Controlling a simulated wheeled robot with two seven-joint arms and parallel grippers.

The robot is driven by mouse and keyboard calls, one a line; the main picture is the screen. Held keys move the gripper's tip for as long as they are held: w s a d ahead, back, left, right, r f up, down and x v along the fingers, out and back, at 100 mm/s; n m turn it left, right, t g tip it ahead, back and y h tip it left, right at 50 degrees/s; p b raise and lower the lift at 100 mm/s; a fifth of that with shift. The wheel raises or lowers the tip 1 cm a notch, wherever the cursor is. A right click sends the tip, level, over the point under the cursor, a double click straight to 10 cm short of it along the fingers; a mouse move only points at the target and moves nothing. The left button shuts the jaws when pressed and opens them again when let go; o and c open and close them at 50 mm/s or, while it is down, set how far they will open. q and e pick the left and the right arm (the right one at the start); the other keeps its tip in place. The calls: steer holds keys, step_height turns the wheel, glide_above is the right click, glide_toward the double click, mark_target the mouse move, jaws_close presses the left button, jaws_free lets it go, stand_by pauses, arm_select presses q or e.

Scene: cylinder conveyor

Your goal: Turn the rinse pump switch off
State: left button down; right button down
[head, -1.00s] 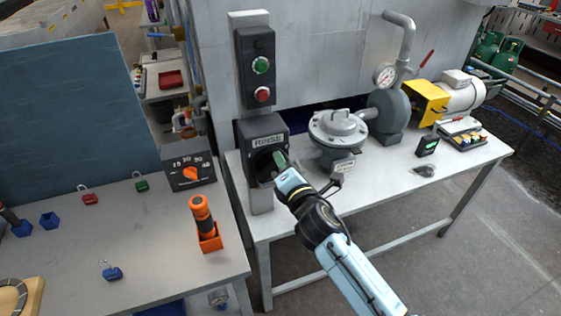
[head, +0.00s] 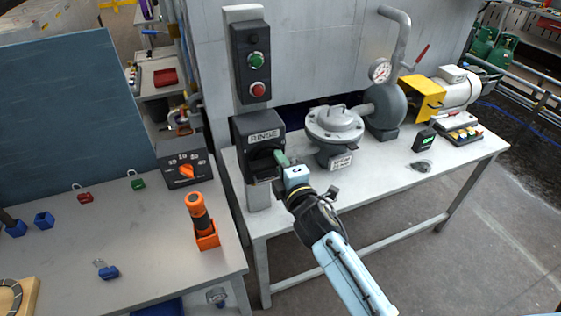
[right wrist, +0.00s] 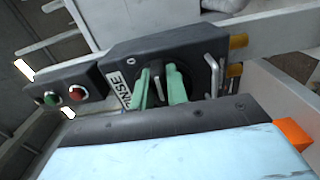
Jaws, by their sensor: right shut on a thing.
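The rinse switch box (head: 246,130) is dark grey with a white RINSE label, mounted on a grey post at the table's left end. My right gripper (head: 281,158) is in front of it, its green fingertips at the switch face. In the right wrist view the two green fingers (right wrist: 160,88) stand on either side of the thin grey switch handle (right wrist: 158,85), shut on it. The handle there runs roughly parallel to the RINSE label (right wrist: 119,88). In the head view the gripper hides most of the handle. My left gripper is not in view.
Above the switch is a box with a green button (head: 257,60) and a red button (head: 258,89). A grey pump housing (head: 335,127) stands close to the right. An orange-handled tool (head: 198,212) stands in its holder and a dial box (head: 186,160) sits at the left.

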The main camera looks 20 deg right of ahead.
stand_by(0.3)
steer(key=c, duration=1.4)
jaws_free()
steer(key=shift+s+d+b, duration=0.15)
steer(key=shift+s+b, duration=0.25)
steer(key=shift+s, duration=3)
steer(key=shift+s+d+b, duration=0.1)
steer(key=shift+s+b, duration=0.3)
steer(key=shift+s, duration=2.95)
steer(key=shift+f, duration=0.1)
